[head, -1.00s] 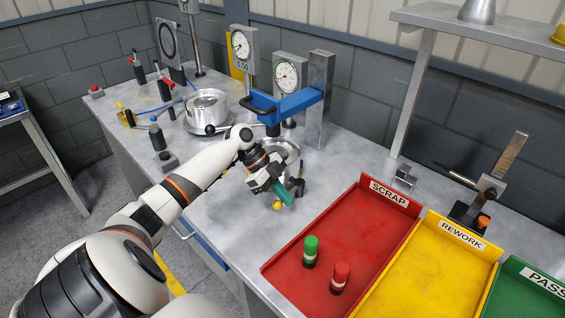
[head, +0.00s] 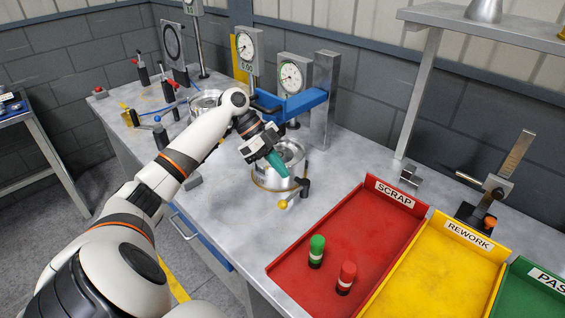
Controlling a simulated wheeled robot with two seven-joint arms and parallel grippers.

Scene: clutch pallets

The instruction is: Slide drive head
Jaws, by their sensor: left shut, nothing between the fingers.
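The likely drive head is a blue arm (head: 302,104) on an upright grey metal column (head: 325,95), beside a round dial gauge. My left arm hides part of its front end. My left gripper (head: 284,171), with teal fingers, is shut and empty. It is in front of the blue arm and lower in the picture, over a round silver fixture (head: 270,183) that it partly covers. I cannot tell whether the fingertips touch the fixture. My right gripper is not in view.
A red SCRAP tray (head: 330,220) holds a green-topped (head: 317,245) and a red-topped piece (head: 347,272). Yellow REWORK (head: 430,270) and green PASS (head: 515,292) trays stand to its right. Dial gauges (head: 246,46) stand behind. Bare bench lies between fixture and red tray.

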